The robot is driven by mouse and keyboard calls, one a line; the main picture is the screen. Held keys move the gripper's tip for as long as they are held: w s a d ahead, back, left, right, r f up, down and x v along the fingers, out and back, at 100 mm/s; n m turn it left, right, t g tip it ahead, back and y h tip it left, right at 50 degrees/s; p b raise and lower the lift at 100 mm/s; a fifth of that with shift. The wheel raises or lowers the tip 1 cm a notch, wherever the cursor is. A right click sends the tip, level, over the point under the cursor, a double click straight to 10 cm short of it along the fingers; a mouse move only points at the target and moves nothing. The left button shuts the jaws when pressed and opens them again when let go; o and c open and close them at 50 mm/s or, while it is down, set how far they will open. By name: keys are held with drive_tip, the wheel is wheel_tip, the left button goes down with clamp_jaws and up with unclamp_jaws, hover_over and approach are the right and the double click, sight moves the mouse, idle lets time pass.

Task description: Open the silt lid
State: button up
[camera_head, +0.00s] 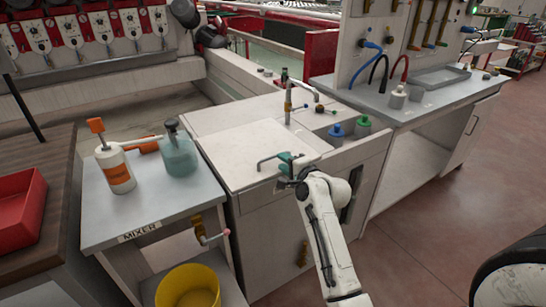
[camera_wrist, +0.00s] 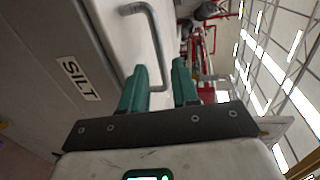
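The silt lid (camera_head: 238,152) is a pale flat panel on top of the white cabinet, and it lies flat and closed. Its metal bar handle (camera_head: 266,160) sits near the front edge; it also shows in the wrist view (camera_wrist: 152,40). A SILT label (camera_wrist: 78,78) is on the grey face at left in the wrist view. My gripper (camera_head: 286,160) is at the right end of the handle. In the wrist view its teal fingers (camera_wrist: 160,68) are apart, with the handle's near end between them, partly behind the left finger. I cannot tell whether they touch it.
A MIXER table (camera_head: 150,215) at left carries an orange-white bottle (camera_head: 116,170) and a teal bottle (camera_head: 178,155). A tap (camera_head: 289,103) stands behind the lid. Blue (camera_head: 336,132) and green (camera_head: 362,126) containers stand right of it. Open floor lies at right.

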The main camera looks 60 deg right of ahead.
drive_tip(key=x, duration=0.6)
drive_tip(key=shift+d, duration=0.1)
drive_tip(key=shift+c, duration=0.4)
clamp_jaws()
drive_tip(key=shift+f, duration=0.1)
